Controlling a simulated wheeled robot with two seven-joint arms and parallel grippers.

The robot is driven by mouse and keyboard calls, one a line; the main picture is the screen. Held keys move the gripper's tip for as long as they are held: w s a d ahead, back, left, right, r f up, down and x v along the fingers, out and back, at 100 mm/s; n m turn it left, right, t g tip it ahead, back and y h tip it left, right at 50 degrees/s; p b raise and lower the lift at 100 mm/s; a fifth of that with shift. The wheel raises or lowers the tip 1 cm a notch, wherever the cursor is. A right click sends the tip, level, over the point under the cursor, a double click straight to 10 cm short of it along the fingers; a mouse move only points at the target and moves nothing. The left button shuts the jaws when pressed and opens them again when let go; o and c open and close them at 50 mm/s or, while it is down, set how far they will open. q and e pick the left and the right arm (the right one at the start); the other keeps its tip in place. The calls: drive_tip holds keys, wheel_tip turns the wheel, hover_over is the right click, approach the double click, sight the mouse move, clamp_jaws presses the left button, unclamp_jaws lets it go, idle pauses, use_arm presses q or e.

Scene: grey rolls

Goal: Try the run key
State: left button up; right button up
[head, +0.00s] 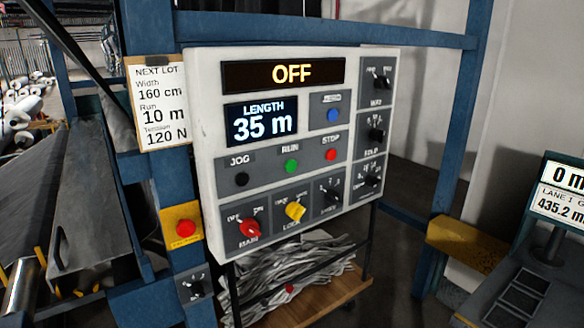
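The control panel (207,130) faces me, a light grey box on a blue frame. Its green RUN key (291,166) sits between the black JOG key (241,179) and the red STOP key (330,154). The top display (284,74) reads OFF. The display below it (261,122) reads LENGTH 35 m. The red MAIN switch (249,229) and yellow LOCK switch (295,211) sit in the bottom row, their exact settings unclear. A blue key (333,115) is at upper right. Neither gripper is in view.
A NEXT LOT card (159,104) left of the panel reads 160 cm, Run 10 m, 120 N. A red button on a yellow plate (186,229) is below it. Crumpled material lies on a wooden cart (318,302). Another display (560,205) stands at right.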

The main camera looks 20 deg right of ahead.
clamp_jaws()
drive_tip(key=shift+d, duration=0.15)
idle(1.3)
